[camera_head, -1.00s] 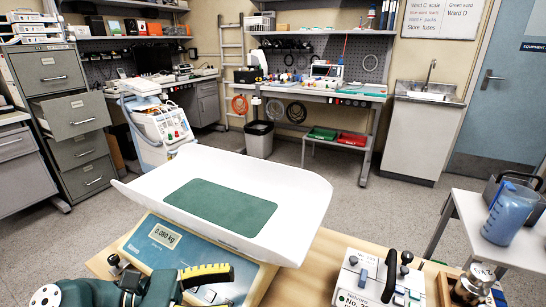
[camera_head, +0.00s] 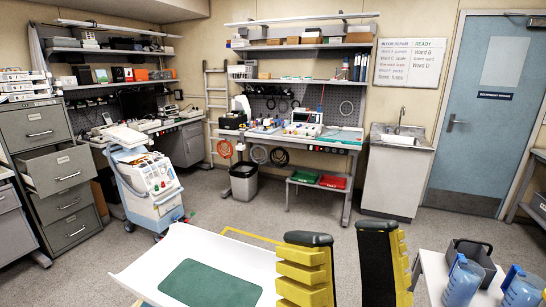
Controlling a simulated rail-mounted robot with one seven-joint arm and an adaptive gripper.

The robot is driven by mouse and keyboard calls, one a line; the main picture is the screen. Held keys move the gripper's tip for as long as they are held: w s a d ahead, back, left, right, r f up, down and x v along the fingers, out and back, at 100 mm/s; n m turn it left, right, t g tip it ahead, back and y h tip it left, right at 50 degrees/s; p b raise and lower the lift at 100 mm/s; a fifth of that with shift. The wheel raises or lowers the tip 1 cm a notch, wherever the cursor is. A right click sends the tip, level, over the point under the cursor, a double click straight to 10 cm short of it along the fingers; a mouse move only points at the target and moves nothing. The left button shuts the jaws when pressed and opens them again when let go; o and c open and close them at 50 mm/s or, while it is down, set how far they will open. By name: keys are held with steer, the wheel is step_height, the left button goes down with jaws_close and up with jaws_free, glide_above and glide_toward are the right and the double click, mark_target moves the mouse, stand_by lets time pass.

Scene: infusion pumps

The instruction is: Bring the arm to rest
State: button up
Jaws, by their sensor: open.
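My gripper (camera_head: 343,236) stands in the lower middle of the head view with its two dark fingers pointing up and apart. Yellow ribbed pads show on both fingers. Nothing shows between the fingers; the floor shows through the gap. The left finger overlaps the right side of a white weighing tray (camera_head: 139,271). I cannot tell if they touch. A green mat (camera_head: 211,285) lies in the tray. The rest of my arm is below the frame.
Blue jugs (camera_head: 463,281) and a dark grey bin (camera_head: 472,254) stand on a white table at the lower right. A pump cart (camera_head: 150,190) stands beyond the tray. A workbench (camera_head: 290,140) lines the back wall. The mid floor is mostly clear.

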step_height(320, 180, down, 9)
steer(key=w+d+n+g+h, duration=0.2)
steer(key=w+n+g+h, duration=0.15)
steer(key=g, duration=0.35)
step_height(320, 180, up, 38)
steer(key=p, duration=3.8)
steer(key=shift+s+a+n, duration=0.15)
steer(key=shift+s+n, duration=0.1)
steer(key=shift+n, duration=0.1)
steer(key=shift+f+y, duration=0.1)
steer(key=shift+y, duration=0.15)
step_height(320, 180, down, 47)
steer(key=b, duration=4.7)
